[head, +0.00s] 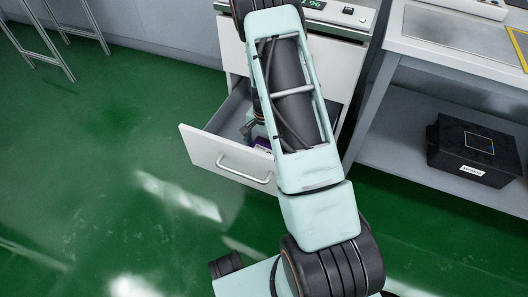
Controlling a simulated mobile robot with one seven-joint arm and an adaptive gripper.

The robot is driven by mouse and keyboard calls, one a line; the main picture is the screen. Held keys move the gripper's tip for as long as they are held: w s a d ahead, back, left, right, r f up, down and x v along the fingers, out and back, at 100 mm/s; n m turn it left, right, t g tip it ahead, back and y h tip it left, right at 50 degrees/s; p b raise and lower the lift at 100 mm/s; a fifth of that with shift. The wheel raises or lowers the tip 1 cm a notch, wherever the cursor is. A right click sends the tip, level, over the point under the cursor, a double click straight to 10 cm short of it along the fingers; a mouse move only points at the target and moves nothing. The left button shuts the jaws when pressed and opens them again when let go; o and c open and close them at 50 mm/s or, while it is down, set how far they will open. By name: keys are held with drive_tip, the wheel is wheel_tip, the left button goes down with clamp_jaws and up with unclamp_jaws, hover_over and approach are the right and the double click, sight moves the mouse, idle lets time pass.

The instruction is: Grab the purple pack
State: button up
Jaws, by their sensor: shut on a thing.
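The purple pack (262,143) shows as a small patch of purple inside the open drawer (228,159). Most of it is hidden behind my arm and gripper. My gripper (248,129) reaches down into the drawer and is shut on the pack. Only the gripper's left side shows beside my arm link, and the fingertips are small and partly hidden.
The drawer is pulled out from a white cabinet (232,52), its handle facing the front. A workbench (445,50) stands at the right, with a black box (470,150) on its lower shelf. Green floor at the left is clear, apart from metal legs (45,45) at the far left.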

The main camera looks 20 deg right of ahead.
drive_tip(key=c, duration=0.4)
drive_tip(key=shift+o, duration=0.2)
